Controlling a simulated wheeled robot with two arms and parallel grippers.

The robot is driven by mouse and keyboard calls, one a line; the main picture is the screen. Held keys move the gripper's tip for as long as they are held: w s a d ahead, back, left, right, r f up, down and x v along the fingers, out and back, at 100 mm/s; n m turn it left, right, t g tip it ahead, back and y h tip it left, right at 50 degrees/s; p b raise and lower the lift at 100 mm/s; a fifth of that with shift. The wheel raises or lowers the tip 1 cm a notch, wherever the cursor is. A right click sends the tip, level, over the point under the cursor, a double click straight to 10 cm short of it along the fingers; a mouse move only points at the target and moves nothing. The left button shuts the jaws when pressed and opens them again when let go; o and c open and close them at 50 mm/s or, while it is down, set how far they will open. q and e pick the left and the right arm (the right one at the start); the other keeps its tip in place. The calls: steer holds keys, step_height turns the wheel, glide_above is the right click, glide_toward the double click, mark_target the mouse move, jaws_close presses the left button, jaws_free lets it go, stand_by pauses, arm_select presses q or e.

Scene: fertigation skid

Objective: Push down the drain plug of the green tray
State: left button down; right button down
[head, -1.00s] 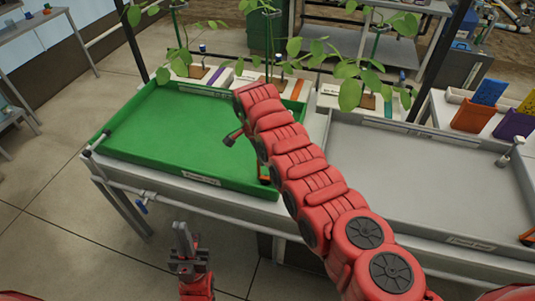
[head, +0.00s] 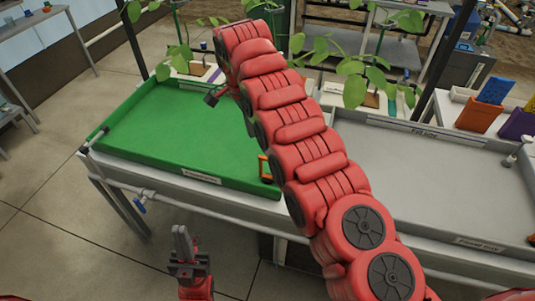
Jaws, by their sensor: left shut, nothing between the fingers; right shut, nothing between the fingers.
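The green tray (head: 150,130) lies on the bench at the left. At its left rim is a white upright fitting with a dark end (head: 95,140); I cannot tell if this is the drain plug. A small orange piece (head: 265,168) sits at the tray's right end, partly hidden by my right arm. My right gripper (head: 212,98) is shut and empty, over the back right part of the green tray; its height is hard to tell. My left gripper (head: 181,240) is shut and empty, pointing up in front of the bench.
Potted seedlings (head: 355,85) stand behind the trays. A blue-handled valve (head: 140,206) hangs on the pipe below the green tray. The floor at the left is clear.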

steer(key=r+p, duration=0.3)
steer(key=shift+s+a+r, duration=0.15)
steer(key=shift+a+r, duration=0.1)
steer(key=shift+r, duration=0.05)
steer(key=shift+f, duration=0.1)
